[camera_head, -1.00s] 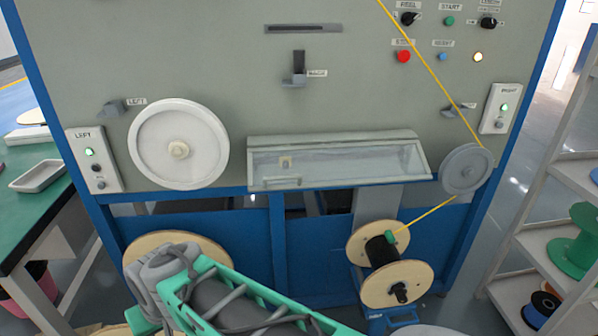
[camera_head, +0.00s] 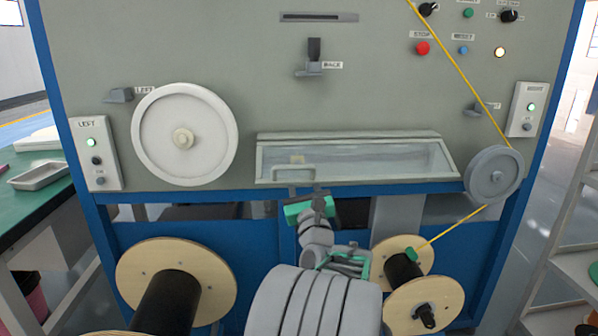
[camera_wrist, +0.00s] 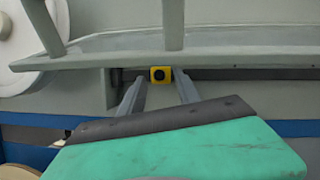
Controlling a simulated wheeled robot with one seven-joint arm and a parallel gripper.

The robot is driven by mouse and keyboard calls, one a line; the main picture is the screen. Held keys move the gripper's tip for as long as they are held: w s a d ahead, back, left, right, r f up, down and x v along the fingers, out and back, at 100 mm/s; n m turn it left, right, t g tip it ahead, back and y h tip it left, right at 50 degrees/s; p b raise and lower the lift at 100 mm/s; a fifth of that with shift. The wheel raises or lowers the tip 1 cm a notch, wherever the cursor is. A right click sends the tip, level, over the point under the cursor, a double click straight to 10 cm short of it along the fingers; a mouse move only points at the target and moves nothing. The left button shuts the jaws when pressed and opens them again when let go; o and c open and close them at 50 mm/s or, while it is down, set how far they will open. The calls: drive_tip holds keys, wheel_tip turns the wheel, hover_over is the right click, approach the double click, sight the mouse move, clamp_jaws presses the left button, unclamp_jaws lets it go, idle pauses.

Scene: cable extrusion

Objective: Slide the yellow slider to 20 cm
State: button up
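The yellow slider (camera_wrist: 160,74) is a small yellow block with a black round mark on its face. It sits at the left part of a dark horizontal rail (camera_wrist: 245,74) in the wrist view. My gripper (camera_wrist: 160,86) is open, its two grey fingers pointing toward the panel with the slider in line with the gap between them. I cannot tell whether either finger touches it. In the head view my gripper (camera_head: 307,190) is just below the lower edge of the clear cover (camera_head: 370,162).
The cover's pale handle (camera_wrist: 172,22) stands above the fingers in the wrist view. A white wheel (camera_head: 185,134) is left of the cover and a grey pulley (camera_head: 493,174) right, with a yellow cable (camera_head: 459,70). Wooden spools (camera_head: 178,270) stand below.

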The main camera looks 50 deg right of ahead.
drive_tip(key=shift+x, duration=1.25)
clamp_jaws()
idle(0.4)
